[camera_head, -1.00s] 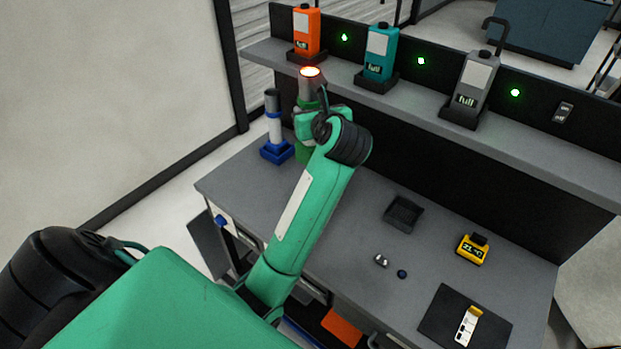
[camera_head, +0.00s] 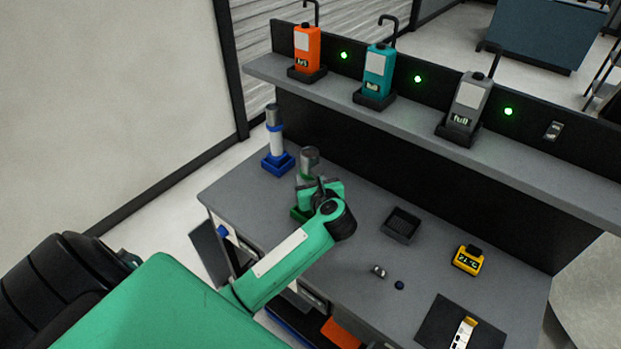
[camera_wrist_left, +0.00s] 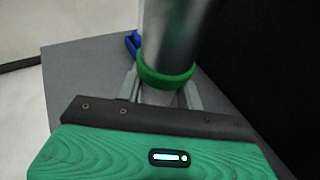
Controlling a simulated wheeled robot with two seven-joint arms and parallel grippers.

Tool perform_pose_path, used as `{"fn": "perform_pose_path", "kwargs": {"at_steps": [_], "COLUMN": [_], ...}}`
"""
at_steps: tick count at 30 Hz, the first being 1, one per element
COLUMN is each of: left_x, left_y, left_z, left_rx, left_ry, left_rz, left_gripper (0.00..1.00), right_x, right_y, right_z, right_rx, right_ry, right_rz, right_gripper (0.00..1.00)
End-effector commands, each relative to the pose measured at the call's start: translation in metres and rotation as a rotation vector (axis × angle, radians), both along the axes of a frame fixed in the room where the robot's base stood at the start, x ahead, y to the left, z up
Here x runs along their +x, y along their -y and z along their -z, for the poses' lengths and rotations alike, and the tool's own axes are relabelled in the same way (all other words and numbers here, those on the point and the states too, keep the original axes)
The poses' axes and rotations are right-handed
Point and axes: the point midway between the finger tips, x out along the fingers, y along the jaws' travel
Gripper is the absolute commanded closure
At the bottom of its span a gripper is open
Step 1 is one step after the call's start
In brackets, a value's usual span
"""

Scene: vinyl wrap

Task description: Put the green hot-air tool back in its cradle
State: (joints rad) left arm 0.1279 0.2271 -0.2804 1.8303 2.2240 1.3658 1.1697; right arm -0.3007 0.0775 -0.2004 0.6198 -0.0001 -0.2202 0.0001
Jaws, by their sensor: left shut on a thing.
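The hot-air tool (camera_head: 309,160) is a grey metal tube with a green ring; it stands upright at the left back of the bench. My left gripper (camera_head: 312,188) is shut on it, with the fingers on either side of the tube below the ring. The tool's tube and green ring (camera_wrist_left: 167,75) also fill the middle of the left wrist view. A green cradle (camera_head: 300,213) shows at the tool's foot, partly hidden by my gripper. Whether the tool sits fully in it cannot be seen. My right gripper is not in view.
A blue-ringed tool (camera_head: 275,135) stands in a blue cradle (camera_head: 278,165) just left. A shelf (camera_head: 410,125) with orange, teal and grey devices runs behind. A black tray (camera_head: 401,226), yellow display unit (camera_head: 467,260) and dark mat (camera_head: 440,325) lie to the right.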

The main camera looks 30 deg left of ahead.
Motion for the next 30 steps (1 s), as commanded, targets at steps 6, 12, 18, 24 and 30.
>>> {"fn": "perform_pose_path", "kwargs": {"at_steps": [6, 12, 18, 24, 30], "left_x": [0.000, 0.000, 0.000, 0.000, -0.007], "left_y": [0.000, 0.000, 0.000, 0.000, 0.011], "left_z": [0.001, 0.005, 0.005, 0.004, 0.002], "left_rx": [0.000, -0.001, 0.000, 0.000, -0.004], "left_ry": [0.004, 0.004, 0.002, 0.002, 0.002], "left_rz": [0.000, 0.001, 0.001, 0.001, 0.002], "left_gripper": [1.00, 1.00, 0.41, 0.41, 0.41], "right_x": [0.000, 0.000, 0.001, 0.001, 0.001], "right_y": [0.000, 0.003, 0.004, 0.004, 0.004], "right_z": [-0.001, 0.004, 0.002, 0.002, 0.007], "right_rx": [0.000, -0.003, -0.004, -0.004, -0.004], "right_ry": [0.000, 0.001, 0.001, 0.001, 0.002], "right_rz": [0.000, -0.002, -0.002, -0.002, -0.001], "right_gripper": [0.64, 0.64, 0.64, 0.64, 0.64]}}
